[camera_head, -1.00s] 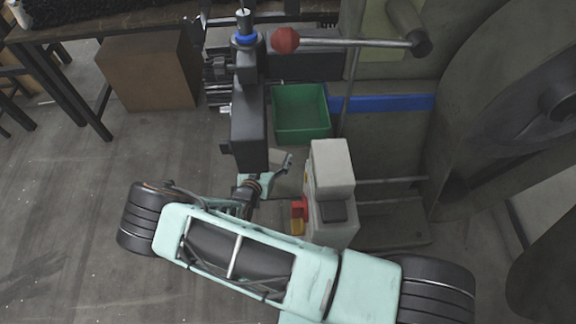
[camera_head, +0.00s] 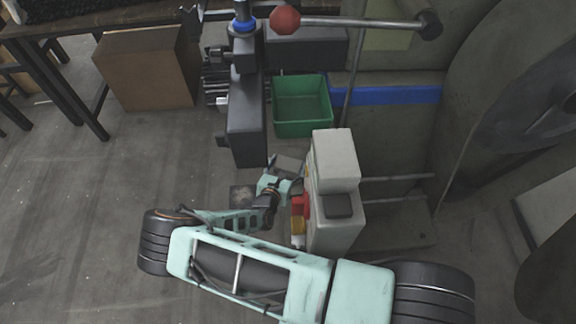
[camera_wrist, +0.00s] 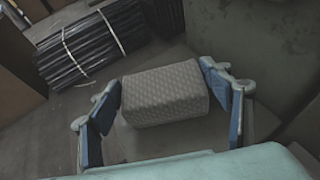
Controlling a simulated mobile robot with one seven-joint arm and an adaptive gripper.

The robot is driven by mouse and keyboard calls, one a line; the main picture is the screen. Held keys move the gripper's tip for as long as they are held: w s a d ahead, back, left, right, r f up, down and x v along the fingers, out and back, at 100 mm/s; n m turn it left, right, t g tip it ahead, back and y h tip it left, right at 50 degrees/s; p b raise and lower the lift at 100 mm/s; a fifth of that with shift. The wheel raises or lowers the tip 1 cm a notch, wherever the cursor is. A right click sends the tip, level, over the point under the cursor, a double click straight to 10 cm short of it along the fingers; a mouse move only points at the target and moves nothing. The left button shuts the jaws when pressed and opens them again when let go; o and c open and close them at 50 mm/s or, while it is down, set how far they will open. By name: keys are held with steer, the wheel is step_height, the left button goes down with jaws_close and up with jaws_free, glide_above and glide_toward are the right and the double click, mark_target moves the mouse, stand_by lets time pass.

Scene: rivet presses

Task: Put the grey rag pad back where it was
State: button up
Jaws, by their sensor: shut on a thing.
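The grey rag pad (camera_wrist: 165,93) is a quilted, light grey block in the middle of the wrist view. My gripper (camera_wrist: 162,88) has one finger at each end of it and is shut on it. In the head view my gripper (camera_head: 281,174) is low, between the dark press body and the light grey control box. The pad is hard to make out there. I cannot tell whether the pad touches the grey surface under it.
The control box (camera_head: 334,185), with red and yellow parts, stands close right of my gripper. A green bin (camera_head: 301,104) and the dark press body (camera_head: 246,125) are beyond it. A bundle of dark bars (camera_wrist: 92,45) lies left. Floor at left is open.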

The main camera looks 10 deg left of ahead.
steer(key=o, duration=1.1)
steer(key=shift+o, duration=0.2)
steer(key=shift+r, duration=0.15)
steer(key=p+v, duration=0.3)
steer(key=v, duration=0.7)
steer(key=shift+s+a+r, duration=0.1)
steer(key=shift+s, duration=0.1)
steer(key=shift+v, duration=0.75)
steer(key=shift+s, duration=0.1)
